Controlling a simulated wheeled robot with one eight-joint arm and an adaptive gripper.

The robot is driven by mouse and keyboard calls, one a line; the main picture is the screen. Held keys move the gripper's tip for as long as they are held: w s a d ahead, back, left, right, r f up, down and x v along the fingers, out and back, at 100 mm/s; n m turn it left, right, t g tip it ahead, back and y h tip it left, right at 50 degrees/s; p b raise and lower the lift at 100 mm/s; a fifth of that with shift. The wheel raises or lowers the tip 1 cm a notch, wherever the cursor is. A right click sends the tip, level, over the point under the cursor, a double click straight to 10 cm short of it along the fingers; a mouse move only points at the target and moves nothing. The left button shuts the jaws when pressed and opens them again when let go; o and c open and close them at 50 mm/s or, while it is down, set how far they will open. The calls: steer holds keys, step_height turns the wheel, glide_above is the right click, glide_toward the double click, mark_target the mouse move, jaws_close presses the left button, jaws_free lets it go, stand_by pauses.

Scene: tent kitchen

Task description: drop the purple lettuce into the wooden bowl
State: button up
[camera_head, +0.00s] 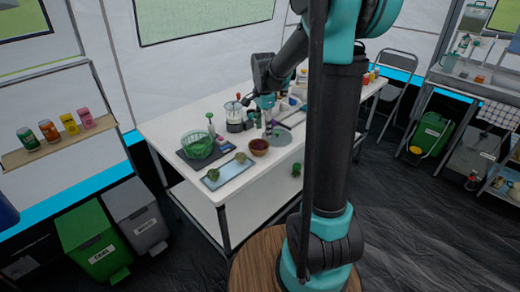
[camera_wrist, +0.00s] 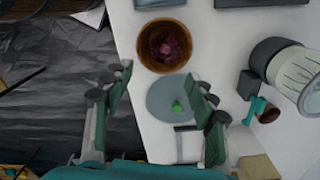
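The wooden bowl (camera_wrist: 145,62) stands on the white table near its edge, at the top centre of the wrist view. A dark purple leafy thing, which looks like the purple lettuce (camera_wrist: 168,42), lies inside it. In the head view the bowl (camera_head: 259,153) is at the table's front side, with dark red-purple (camera_head: 259,144) inside. My gripper (camera_wrist: 160,78) is open, its fingers wide apart with nothing held between them. The bowl shows beyond the fingertips. In the head view my gripper (camera_head: 268,128) is over the table behind the bowl, partly hidden by my arm.
A blender-like jar (camera_wrist: 295,72) stands to the right. A blue tray (camera_head: 228,175) and green basket (camera_head: 198,146) are left of the bowl. Bins stand on the floor.

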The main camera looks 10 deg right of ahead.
step_height(320, 180, up, 12)
stand_by(0.8)
steer(key=s+d+f+n+t, duration=0.2)
steer(key=s+f+n, duration=0.5)
steer(key=s+f, duration=0.2)
steer(key=s+d+f+n+t, duration=0.2)
steer(key=s+f+n, duration=0.5)
steer(key=s+f, duration=0.3)
steer(key=s, duration=0.3)
steer(key=shift+n, duration=0.3)
